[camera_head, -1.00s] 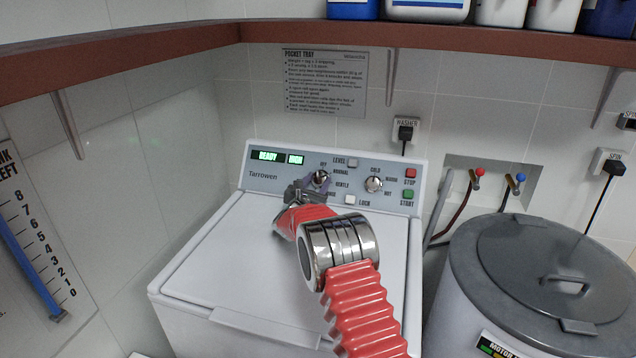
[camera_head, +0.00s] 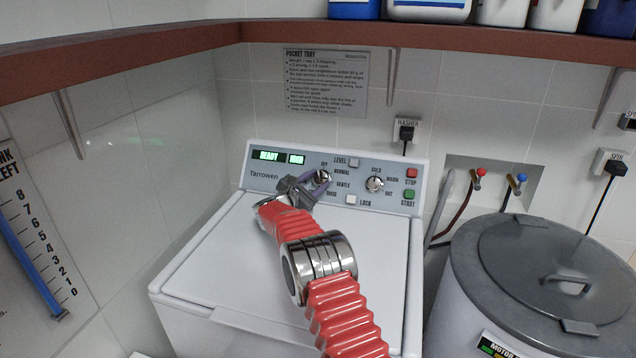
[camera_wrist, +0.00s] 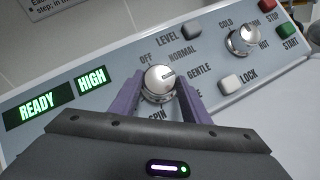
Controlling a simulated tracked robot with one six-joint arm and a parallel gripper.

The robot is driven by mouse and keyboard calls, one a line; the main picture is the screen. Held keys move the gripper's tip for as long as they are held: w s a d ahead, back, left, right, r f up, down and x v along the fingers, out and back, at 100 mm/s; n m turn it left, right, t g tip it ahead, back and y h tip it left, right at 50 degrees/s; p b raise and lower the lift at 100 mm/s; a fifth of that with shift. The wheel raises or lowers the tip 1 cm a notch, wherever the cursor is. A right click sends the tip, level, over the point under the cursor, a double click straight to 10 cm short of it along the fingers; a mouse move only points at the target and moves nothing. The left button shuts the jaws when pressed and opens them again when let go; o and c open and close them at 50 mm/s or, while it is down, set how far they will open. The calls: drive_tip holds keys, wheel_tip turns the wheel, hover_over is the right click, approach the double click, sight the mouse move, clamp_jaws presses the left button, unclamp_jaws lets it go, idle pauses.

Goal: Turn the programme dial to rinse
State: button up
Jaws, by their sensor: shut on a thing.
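The programme dial (camera_wrist: 160,82) is a round silver knob on the washer's sloping panel; it also shows in the head view (camera_head: 323,176). Labels OFF, NORMAL, GENTLE and SPIN surround it in the wrist view; the RINSE label is mostly covered there by a finger but shows in the head view (camera_head: 331,193). A mark on the knob's face seems to point up and right, towards the NORMAL and GENTLE side; its exact setting is hard to tell. My gripper (camera_wrist: 159,92) has its purple fingers on both sides of the dial, shut on it.
A second knob (camera_wrist: 243,40) is right of the dial, with the red STOP button (camera_head: 411,173) and green START button (camera_head: 409,194) beyond. LEVEL (camera_wrist: 192,29) and LOCK (camera_wrist: 231,81) buttons are close by. The display reads READY and HIGH. A wooden shelf (camera_head: 430,42) hangs above.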

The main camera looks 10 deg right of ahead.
drive_tip(key=shift+m+g, duration=0.8)
drive_tip(key=shift+m, duration=0.5)
drive_tip(key=shift+w+d+m+g+h, duration=0.1)
drive_tip(key=shift+m+g+h, duration=0.4)
drive_tip(key=shift+m+g, duration=0.8)
drive_tip(key=o, duration=1)
drive_tip(key=shift+t, duration=0.4)
drive_tip(key=shift+o, duration=0.2)
drive_tip(key=shift+a+r, duration=0.1)
drive_tip(key=shift+a, duration=0.2)
drive_tip(key=shift+a+r, duration=0.1)
drive_tip(key=shift+a, duration=0.15)
drive_tip(key=v, duration=1.3)
drive_tip(key=shift+d, duration=0.1)
